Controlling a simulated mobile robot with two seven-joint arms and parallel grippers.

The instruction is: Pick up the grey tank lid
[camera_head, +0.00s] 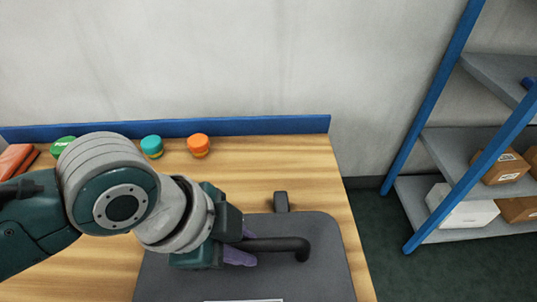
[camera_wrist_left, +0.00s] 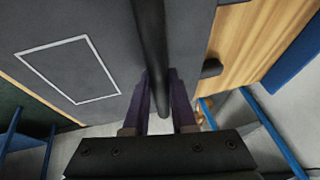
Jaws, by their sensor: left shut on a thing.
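The grey tank lid (camera_head: 325,265) is a flat dark panel with rounded corners at the bottom middle of the head view. A black bar handle (camera_head: 285,244) stands on it, and a white-outlined rectangle shows on its face. My left gripper (camera_head: 240,252) is shut on the handle, its purple fingers at the bar's left part. In the left wrist view the handle (camera_wrist_left: 150,40) runs down between the purple fingers (camera_wrist_left: 160,100), with the lid (camera_wrist_left: 95,30) behind. I cannot tell whether the lid is raised. My right gripper is not in view.
The wooden table (camera_head: 315,180) has a blue back edge (camera_head: 250,125). Orange (camera_head: 198,145), teal (camera_head: 152,146) and green (camera_head: 63,145) capped containers stand along the back. A small dark block (camera_head: 281,201) is at the lid's far edge. A blue-framed shelf (camera_head: 440,140) with boxes stands right.

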